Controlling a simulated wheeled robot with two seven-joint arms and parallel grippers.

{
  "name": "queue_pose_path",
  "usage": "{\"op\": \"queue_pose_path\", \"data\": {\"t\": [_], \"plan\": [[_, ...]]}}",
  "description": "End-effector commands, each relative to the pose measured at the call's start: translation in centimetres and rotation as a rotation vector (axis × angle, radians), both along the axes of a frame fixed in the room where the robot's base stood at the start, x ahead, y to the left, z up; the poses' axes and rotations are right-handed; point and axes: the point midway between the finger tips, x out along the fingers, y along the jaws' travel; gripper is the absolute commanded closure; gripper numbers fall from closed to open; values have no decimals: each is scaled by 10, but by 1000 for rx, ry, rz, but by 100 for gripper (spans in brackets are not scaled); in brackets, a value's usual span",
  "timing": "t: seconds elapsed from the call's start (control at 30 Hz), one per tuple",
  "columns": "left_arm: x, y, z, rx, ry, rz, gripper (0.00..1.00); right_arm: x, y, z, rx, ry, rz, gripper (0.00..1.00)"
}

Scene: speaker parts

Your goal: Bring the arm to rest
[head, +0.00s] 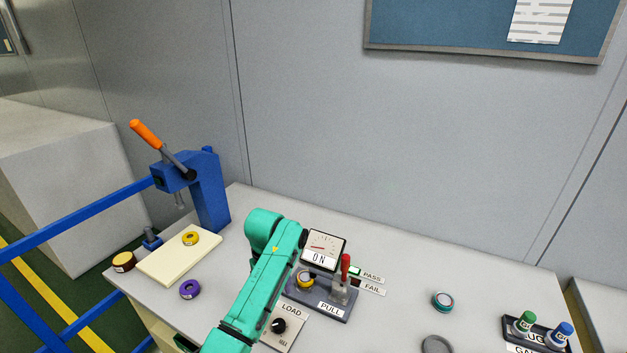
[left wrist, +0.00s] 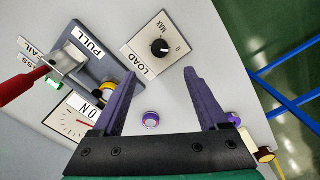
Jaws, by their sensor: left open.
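My left arm (head: 262,290), green, reaches up from the bottom of the head view, and its gripper is hidden there. In the left wrist view, my left gripper (left wrist: 160,75) has its two purple fingers spread, with nothing held between them. It is above the table near the LOAD dial plate (left wrist: 158,48) and the grey PULL fixture (left wrist: 100,65). A small purple and white round part (left wrist: 151,119) lies on the table, seen between the fingers. My right gripper is not in view.
The PULL fixture has a red lever (head: 346,266) and a yellow ring (head: 305,279). A meter (head: 323,248) reads ON. A blue press (head: 207,190), cream board (head: 165,262) and purple ring (head: 190,289) are left. A teal ring (head: 442,300) and gauge holder (head: 540,335) are right.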

Motion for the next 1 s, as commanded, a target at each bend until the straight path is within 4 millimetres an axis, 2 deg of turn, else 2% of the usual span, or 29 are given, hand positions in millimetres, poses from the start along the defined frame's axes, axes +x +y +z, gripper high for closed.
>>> {"op": "queue_pose_path", "data": {"t": [0.07,0.17,0.2,0.3,0.5,0.7,0.93,0.97,1.0], "plan": [[-16,4,-22,-17,-10,-53,24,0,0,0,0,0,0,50],[-51,15,-54,-44,-58,-175,24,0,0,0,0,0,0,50],[-69,21,-64,-50,-83,-230,24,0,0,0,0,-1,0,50],[-108,37,-77,-40,-141,-349,24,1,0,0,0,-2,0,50],[-164,60,-76,4,-213,-513,24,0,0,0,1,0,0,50],[-203,76,-63,55,-256,-637,24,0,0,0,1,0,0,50],[-236,90,-41,112,-291,-757,24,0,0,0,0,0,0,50],[-237,90,-45,115,-290,-768,24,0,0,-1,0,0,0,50],[-233,89,-59,111,-284,-766,24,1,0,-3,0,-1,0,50]]}}
